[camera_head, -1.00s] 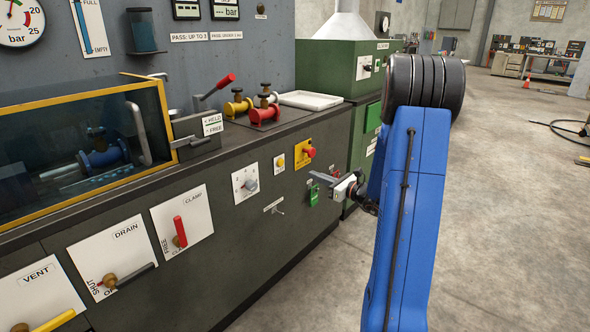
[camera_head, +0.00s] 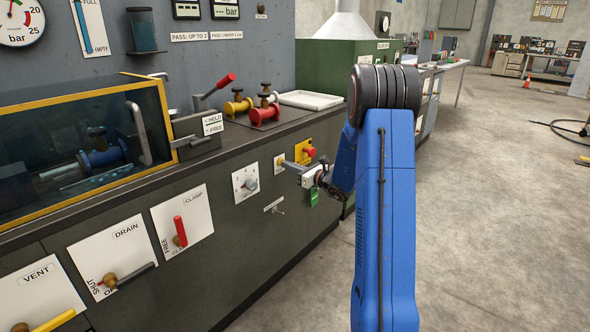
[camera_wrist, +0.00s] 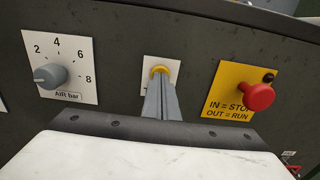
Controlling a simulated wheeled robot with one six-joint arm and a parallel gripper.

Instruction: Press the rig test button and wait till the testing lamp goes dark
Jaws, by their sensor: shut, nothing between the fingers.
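The yellow test button (camera_wrist: 160,70) sits on a small white plate on the dark front panel, between the air knob and the stop button. My gripper (camera_wrist: 161,88) is shut and empty. In the wrist view its fingertips overlap the lower edge of the yellow button; I cannot tell whether they touch it. In the head view my gripper (camera_head: 284,164) is at the panel and covers part of the button plate (camera_head: 279,159). The plate's lettering is mostly hidden. I cannot make out which lamp is the testing lamp.
A red stop button (camera_wrist: 258,97) on a yellow plate is just right of the button. The air bar knob (camera_wrist: 50,75) is to the left. A spool sits behind the yellow-framed guard (camera_head: 165,110).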

